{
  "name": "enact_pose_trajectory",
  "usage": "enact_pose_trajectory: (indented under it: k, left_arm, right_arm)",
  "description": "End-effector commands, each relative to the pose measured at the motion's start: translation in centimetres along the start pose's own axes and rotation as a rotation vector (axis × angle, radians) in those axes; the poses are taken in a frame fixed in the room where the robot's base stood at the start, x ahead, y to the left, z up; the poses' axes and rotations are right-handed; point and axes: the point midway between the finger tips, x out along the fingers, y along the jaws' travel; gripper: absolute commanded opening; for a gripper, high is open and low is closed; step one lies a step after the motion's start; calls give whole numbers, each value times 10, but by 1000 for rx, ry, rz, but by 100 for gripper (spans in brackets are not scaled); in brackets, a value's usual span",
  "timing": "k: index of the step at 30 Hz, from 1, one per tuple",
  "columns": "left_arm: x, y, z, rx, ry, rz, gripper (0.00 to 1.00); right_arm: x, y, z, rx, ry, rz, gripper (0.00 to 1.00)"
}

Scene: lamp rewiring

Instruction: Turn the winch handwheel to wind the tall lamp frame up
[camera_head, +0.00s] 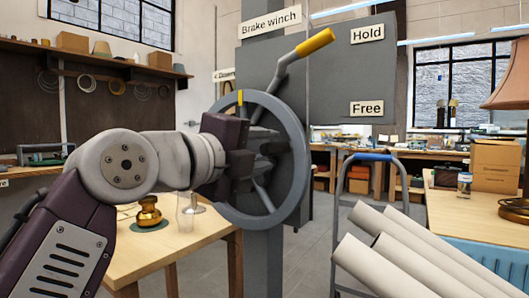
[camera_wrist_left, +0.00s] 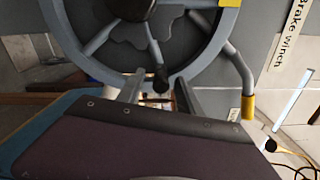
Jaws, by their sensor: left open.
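The grey winch handwheel (camera_head: 298,155) stands upright on a grey post under the "Brake winch" sign, with a yellow mark on its upper left rim. It also fills the top of the left wrist view (camera_wrist_left: 228,30). My left gripper (camera_head: 257,158) is in front of the wheel and hides part of its middle. In the left wrist view its two fingers (camera_wrist_left: 158,92) are apart, with a dark-ended rod showing between them; contact cannot be told. The yellow-gripped lever (camera_head: 314,43) points up right toward the "Hold" label. The tall lamp frame cannot be made out. My right gripper is out of view.
A wooden table (camera_head: 200,238) with a brass piece (camera_head: 149,212) and glassware stands below my left arm. A workbench with a box (camera_head: 496,165) and lamp is far right.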

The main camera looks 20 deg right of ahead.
Motion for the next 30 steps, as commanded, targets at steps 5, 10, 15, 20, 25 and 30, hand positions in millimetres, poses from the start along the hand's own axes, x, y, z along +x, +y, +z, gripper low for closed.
enact_pose_trajectory:
  k: [5, 10, 15, 20, 25, 30]
  left_arm:
    - [-39, 4, 0, 1, -5, -3, 43]
    - [-72, 3, 0, 2, -5, -1, 43]
    - [-85, 2, 0, 0, -3, 1, 43]
    - [-86, 1, 0, 0, -1, 1, 43]
    - [-86, 1, 0, 0, -1, 0, 43]
    - [-93, -1, 26, 2, -65, 12, 43]
  right_arm:
    - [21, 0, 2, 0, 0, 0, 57]
    - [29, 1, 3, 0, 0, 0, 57]
    - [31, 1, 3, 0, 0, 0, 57]
    - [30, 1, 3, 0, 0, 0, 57]
    - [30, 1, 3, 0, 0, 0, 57]
    - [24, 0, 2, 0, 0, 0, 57]
